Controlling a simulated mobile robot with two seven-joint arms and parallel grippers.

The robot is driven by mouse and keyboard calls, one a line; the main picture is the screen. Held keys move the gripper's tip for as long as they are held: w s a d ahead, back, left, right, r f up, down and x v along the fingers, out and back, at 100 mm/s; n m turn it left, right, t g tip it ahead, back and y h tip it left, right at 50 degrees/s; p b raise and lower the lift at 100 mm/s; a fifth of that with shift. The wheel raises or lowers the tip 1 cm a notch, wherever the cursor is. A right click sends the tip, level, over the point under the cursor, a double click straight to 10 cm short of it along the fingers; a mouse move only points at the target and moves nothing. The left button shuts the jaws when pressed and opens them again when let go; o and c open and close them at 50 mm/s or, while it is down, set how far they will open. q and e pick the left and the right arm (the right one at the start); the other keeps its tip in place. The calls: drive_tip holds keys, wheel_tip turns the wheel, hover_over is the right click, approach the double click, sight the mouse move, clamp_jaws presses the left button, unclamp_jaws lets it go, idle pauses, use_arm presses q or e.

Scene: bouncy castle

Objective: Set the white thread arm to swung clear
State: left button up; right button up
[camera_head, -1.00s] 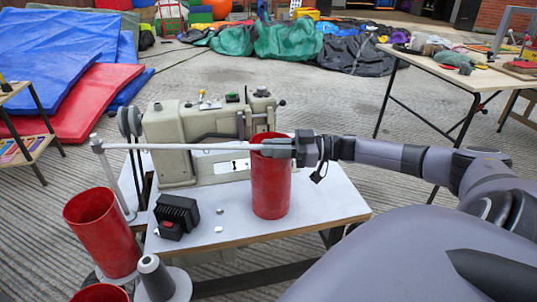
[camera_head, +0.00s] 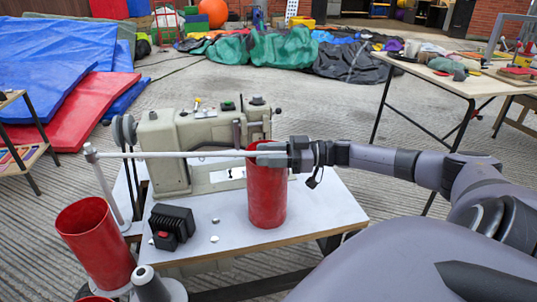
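The white thread arm (camera_head: 190,154) is a thin, nearly level rod. It runs from the top of an upright post (camera_head: 105,185) at the left, across the front of the sewing machine (camera_head: 172,160), to the red cylinder (camera_head: 267,200). My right gripper (camera_head: 271,153) is at the arm's free end, in front of the cylinder's top, and its fingers point left along the rod. The rod's tip meets the fingers; whether they are closed on it is too small to tell. My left gripper is out of view.
The white sewing table (camera_head: 317,205) bears the machine, the red cylinder and a black finned box (camera_head: 172,226). A second red cylinder (camera_head: 95,243) and a grey cone (camera_head: 150,285) stand at the front left. A worktable (camera_head: 445,82) is at the right. Open floor lies behind.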

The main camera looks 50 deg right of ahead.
drive_tip(key=p+v, duration=0.1)
drive_tip(key=v, duration=0.6)
drive_tip(key=shift+p, duration=0.4)
